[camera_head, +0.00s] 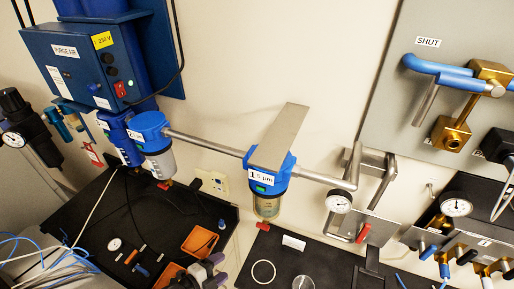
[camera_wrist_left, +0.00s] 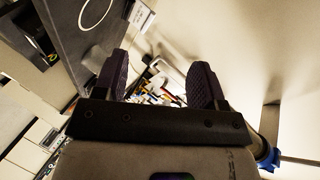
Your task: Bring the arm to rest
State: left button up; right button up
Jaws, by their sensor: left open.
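My left gripper (camera_head: 218,270) shows at the bottom edge of the head view, with dark purple finger pads, in front of the black mat and an orange tray. In the left wrist view my left gripper (camera_wrist_left: 160,78) has its two ridged fingers spread apart with nothing held between them. Beyond the fingers, small blurred coloured items show between them. Most of the left arm is outside the head view. My right gripper does not show in either view.
A blue purge-air box (camera_head: 85,70) hangs on the wall, with blue filter units (camera_head: 270,165) on a pipe below. A black mat (camera_head: 90,225) carries orange trays (camera_head: 199,241) and small parts. A second dark mat (camera_head: 265,248) holds a white ring (camera_head: 263,272). Valves and gauges fill the right.

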pick_arm(q)
jog(key=s+a+r+n+t+y+p, duration=0.2)
jog(key=s+a+r+n+t+y, duration=0.3)
jog(key=a+r+n+t+y, duration=0.7)
jog(key=s+a+f+n+g+y+p, duration=0.2)
jog(key=s+f+n+g, duration=0.2)
jog(key=s+n+g, duration=0.65)
jog(key=s+d+f+m+g+h, duration=0.1)
jog(key=s+d+m+g+h, duration=0.1)
jog(key=s+g, duration=0.5)
jog(key=s+d+h, duration=0.1)
jog(key=s, duration=0.4)
jog(key=shift+d+h, duration=0.3)
jog(key=shift+d, duration=0.1)
jog(key=shift+m, duration=0.25)
